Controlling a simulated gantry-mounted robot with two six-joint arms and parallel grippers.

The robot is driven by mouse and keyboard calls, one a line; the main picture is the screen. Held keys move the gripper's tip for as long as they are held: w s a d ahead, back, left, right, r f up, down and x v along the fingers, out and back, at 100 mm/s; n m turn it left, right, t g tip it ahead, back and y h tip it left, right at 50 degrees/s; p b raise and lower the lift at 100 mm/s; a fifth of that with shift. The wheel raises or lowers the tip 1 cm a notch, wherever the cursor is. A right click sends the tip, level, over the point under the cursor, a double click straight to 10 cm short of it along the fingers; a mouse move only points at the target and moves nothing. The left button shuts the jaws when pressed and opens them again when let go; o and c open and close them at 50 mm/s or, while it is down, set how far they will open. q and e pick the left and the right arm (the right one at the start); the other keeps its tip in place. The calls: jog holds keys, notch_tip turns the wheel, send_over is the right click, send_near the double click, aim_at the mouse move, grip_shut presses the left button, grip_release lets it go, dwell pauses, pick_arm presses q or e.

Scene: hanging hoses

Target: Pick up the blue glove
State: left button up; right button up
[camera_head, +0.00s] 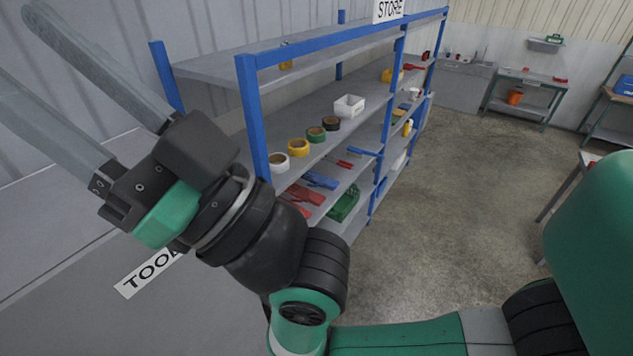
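A blue glove (321,180) lies on a lower board of the blue-framed shelf, just behind a red glove (304,195). It looks small, and its finger shapes are hard to make out. My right gripper (18,46) is at the upper left, on an arm that comes in from the right. Its two long grey fingers are spread apart with nothing between them. It is well to the left of the glove and points away from the shelf. My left gripper is not in view.
The shelf's blue front post (253,120) stands between my gripper and the glove. The board above holds several tape rolls (298,147) and a white bin (349,106). A green crate (344,203) sits below. The floor (450,190) to the right is clear.

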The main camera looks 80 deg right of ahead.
dwell(0.3)
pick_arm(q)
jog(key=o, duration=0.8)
